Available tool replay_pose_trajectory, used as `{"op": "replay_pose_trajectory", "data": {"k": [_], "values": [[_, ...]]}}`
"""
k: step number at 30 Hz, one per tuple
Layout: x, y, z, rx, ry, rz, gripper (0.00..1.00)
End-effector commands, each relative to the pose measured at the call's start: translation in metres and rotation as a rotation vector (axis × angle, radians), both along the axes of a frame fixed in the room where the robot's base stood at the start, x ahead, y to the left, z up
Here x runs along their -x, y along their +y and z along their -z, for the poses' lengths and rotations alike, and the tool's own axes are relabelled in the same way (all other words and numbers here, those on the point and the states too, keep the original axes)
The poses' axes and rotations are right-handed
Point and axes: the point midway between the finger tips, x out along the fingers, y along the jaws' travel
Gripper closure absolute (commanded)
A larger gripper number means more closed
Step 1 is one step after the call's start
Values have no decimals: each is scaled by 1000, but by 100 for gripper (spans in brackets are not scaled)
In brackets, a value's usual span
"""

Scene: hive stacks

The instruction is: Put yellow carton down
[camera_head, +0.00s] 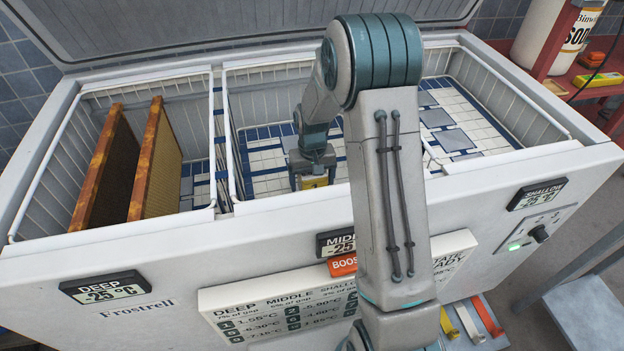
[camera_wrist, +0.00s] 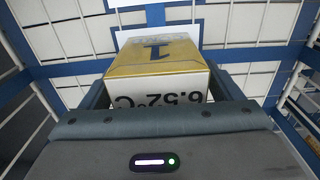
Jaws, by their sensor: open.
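The yellow carton (camera_wrist: 160,65) has a yellow top marked "1" and a white side with printed figures, partly hidden by my gripper. In the wrist view it sits between my two fingers (camera_wrist: 160,95), which are open around it. In the head view my gripper (camera_head: 312,182) is down inside the middle freezer compartment, and a small yellow part of the carton (camera_head: 314,182) shows below it. The tiled compartment floor (camera_head: 262,160) lies around it. I cannot tell from these views whether the carton touches the floor.
The left compartment holds two wooden frames (camera_head: 160,165) upright. White wire basket walls (camera_head: 222,130) separate the compartments. The right compartment (camera_head: 470,115) looks empty. The freezer's front rim (camera_head: 270,203) runs close in front of my gripper. A red shelf (camera_head: 590,75) stands at the far right.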

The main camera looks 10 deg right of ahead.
Motion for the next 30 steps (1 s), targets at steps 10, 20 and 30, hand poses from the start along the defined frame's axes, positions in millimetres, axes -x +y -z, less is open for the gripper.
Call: {"op": "replay_pose_trajectory", "data": {"k": [10,20,30], "values": [[-1,0,-71,0,-6,-1,15],[-1,0,-116,0,-3,0,15],[0,0,-120,0,-1,0,15]]}}
